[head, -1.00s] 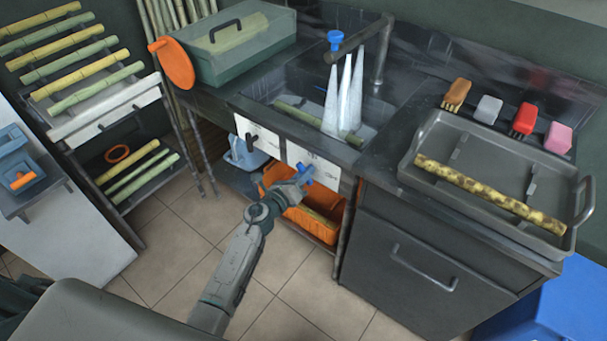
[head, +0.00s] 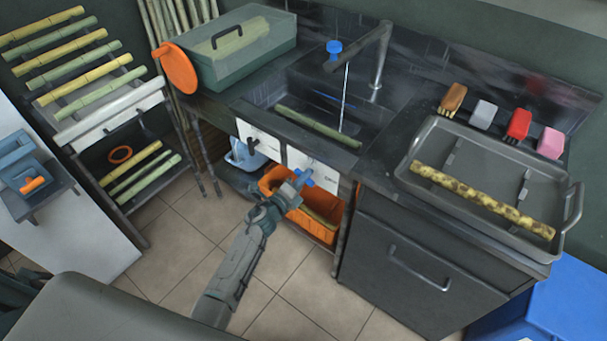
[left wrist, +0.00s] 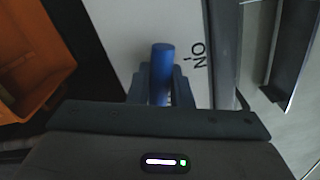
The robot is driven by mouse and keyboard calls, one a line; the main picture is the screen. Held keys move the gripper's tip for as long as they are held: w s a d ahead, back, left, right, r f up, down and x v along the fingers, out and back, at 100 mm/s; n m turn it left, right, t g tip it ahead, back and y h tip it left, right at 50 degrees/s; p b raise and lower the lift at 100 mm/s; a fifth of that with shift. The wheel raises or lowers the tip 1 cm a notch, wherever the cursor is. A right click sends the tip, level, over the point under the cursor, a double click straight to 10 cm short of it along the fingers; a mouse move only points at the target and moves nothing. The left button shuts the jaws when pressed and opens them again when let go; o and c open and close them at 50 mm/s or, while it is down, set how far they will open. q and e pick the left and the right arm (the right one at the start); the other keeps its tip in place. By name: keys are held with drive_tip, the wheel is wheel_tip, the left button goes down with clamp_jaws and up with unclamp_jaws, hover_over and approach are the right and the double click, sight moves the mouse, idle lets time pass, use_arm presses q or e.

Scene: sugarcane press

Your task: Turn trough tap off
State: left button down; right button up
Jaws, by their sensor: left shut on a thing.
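The blue tap handle (head: 304,178) is on a white panel (head: 322,166) under the front edge of the trough (head: 306,103). My left gripper (head: 291,188) is at the panel, shut on this handle. In the left wrist view the blue handle (left wrist: 162,74) stands between the two fingers of the left gripper (left wrist: 160,86), with the letters "ON" on the panel to its right. A thin stream of water (head: 344,95) falls from the dark spout (head: 360,46) into the trough, where a green cane (head: 318,127) lies. My right gripper is not in view.
An orange crate (head: 270,182) stands on the shelf below the handle, close to my left gripper. A second white panel (head: 258,141) with a black handle is to the left. A grey tray (head: 425,148) holding a spotted cane sits on the counter at right.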

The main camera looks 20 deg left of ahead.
use_arm(q)
drive_tip(key=shift+r+n+p, duration=0.15)
drive_tip(key=shift+n+p, duration=0.35)
drive_tip(key=shift+n, duration=0.4)
drive_tip(key=n+p, duration=0.1)
drive_tip(key=n, duration=0.1)
drive_tip(key=shift+n+p, duration=0.3)
drive_tip(key=shift+n, duration=0.1)
drive_tip(key=shift+n+p, duration=0.3)
drive_tip(key=shift+n, duration=0.3)
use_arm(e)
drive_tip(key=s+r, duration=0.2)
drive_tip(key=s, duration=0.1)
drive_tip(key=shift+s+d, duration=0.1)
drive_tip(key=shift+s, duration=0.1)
use_arm(q)
drive_tip(key=shift+f, duration=0.2)
drive_tip(key=c, duration=1.3)
unclamp_jaws()
drive_tip(key=shift+o, duration=0.2)
drive_tip(key=v, duration=1)
drive_tip(key=shift+s+b, duration=0.35)
drive_tip(key=shift+s, duration=0.05)
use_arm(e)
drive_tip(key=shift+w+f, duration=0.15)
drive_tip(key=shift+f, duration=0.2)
